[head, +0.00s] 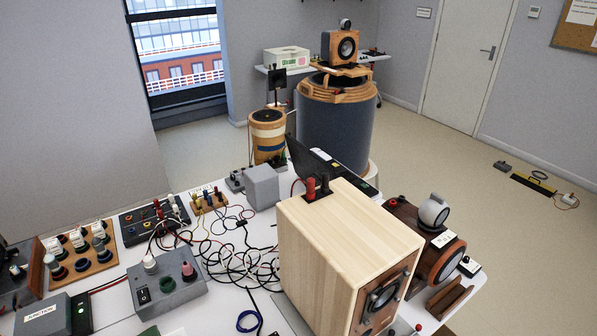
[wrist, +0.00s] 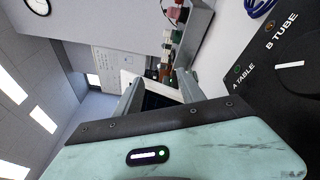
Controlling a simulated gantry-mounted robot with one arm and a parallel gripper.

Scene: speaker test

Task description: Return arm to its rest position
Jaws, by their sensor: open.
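My gripper (wrist: 159,84) shows in the wrist view, with a pale teal body and two grey fingers standing apart. No held object can be made out between the fingers. A black box (wrist: 262,92) marked "A TABLE" and "B TUBE" is close on its right in that view. I cannot make out my arm or gripper in the head view, so its place over the table there cannot be told.
In the head view, a pale wooden speaker box (head: 330,250) stands at the front of the white table (head: 222,300), beside a brown speaker (head: 438,262). Tangled cables and grey boxes fill the left. A large dark drum (head: 336,130) stands behind. Open floor (head: 440,150) lies right.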

